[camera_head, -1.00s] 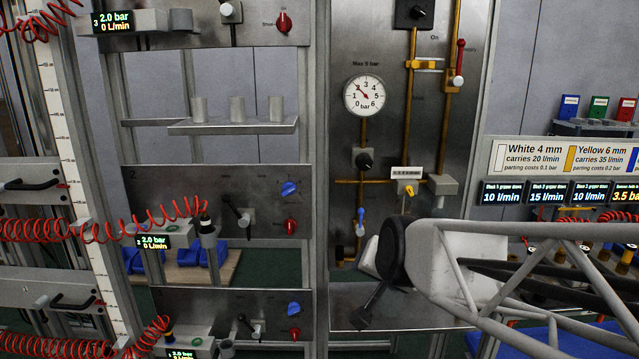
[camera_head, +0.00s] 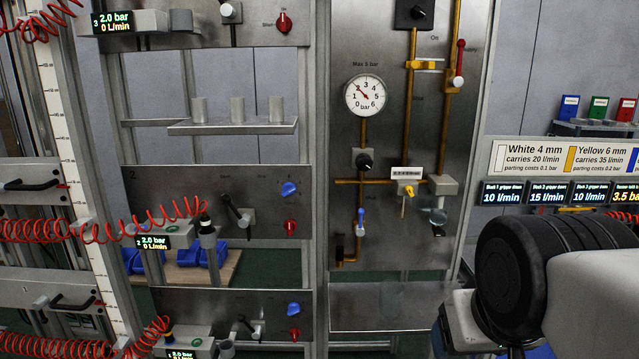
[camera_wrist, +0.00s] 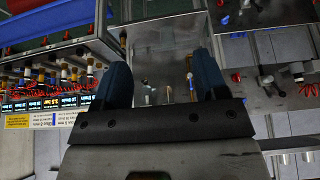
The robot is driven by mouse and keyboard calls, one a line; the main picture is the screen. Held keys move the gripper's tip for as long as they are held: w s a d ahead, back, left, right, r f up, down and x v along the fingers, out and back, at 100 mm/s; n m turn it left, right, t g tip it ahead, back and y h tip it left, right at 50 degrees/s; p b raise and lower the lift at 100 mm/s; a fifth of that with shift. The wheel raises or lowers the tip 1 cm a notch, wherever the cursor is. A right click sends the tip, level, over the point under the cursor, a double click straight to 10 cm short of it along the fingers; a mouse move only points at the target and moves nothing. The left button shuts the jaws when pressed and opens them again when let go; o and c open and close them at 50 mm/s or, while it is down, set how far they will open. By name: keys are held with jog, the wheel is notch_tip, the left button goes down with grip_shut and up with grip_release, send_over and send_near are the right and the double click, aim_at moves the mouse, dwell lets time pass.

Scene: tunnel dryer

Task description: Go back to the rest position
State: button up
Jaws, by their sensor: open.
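My gripper (camera_wrist: 162,85) shows in the wrist view with its two dark blue fingers spread apart and nothing between them. The tall metal panel lies in front of it, with small valve handles seen in the gap between the fingers. In the head view my arm fills the lower right corner and the fingers cannot be made out there. The panel carries a round pressure gauge (camera_head: 365,95), a blue-handled valve (camera_head: 360,220) and a yellow-handled valve (camera_head: 406,190). My arm stands to the right of these and apart from them.
A metal shelf (camera_head: 235,127) with several grey cups is at centre left. Red coiled hoses (camera_head: 100,232) hang at the left. A hose label board (camera_head: 560,157) and small displays (camera_head: 502,194) are at the right. A bare metal ledge (camera_head: 385,308) lies below the panel.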

notch_tip(320, 180, down, 9)
jog(key=w+g, duration=0.1)
jog(key=g, duration=0.1)
jog(key=shift+w+d+g, duration=0.15)
jog(key=shift+g, duration=0.25)
jog(key=shift+r, duration=0.1)
jog(key=shift+c, duration=0.3)
dwell(0.8)
